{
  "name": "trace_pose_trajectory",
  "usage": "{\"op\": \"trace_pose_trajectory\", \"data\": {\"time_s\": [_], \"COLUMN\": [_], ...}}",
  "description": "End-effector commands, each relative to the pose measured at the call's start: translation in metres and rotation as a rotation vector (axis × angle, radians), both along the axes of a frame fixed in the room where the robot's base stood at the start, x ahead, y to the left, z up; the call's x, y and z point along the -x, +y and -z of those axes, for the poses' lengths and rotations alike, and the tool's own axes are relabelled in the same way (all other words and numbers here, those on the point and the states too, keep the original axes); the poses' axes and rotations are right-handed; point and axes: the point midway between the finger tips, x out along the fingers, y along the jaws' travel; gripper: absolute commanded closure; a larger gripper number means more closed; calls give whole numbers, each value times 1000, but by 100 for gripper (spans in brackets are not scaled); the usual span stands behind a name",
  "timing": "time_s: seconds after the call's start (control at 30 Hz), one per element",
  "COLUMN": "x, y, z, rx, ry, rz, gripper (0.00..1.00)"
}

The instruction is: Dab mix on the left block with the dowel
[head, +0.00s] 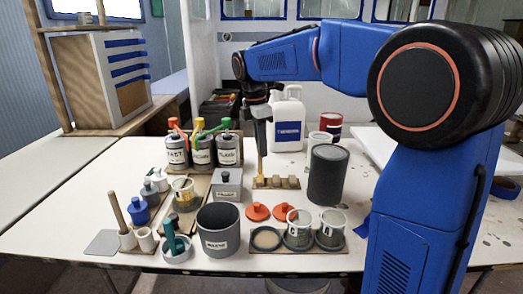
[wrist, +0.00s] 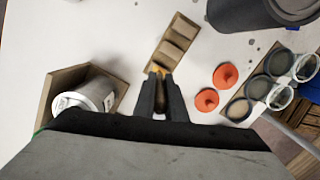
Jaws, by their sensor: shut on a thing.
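My gripper (head: 263,142) points down over the bench and is shut on a wooden dowel (head: 261,160). In the wrist view the dowel (wrist: 172,102) shows between the fingers. Its lower end is at the left block (head: 260,183) of a short row of wooden blocks on a strip (head: 292,184). An amber-yellow patch shows at this block, which in the wrist view (wrist: 154,68) lies just past the fingertips. I cannot tell whether the dowel touches it. The other blocks look bare. A clear cup with amber mix (head: 183,188) stands on a wooden board to the left.
A dark grey cylinder (head: 328,174) stands close right of the blocks. A grey box (head: 228,183) is to their left, with pump cans (head: 202,150) behind. A white jug (head: 288,122) stands behind. Red lids (head: 258,211), a waste bin (head: 219,229) and cups (head: 299,226) are in front.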

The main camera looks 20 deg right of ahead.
Motion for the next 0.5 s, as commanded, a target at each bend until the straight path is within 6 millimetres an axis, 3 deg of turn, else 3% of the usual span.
{"op": "trace_pose_trajectory", "data": {"time_s": [0.5], "x": [0], "y": [0], "z": [-34], "rx": [0], "ry": [0], "rz": [0], "gripper": [100]}}
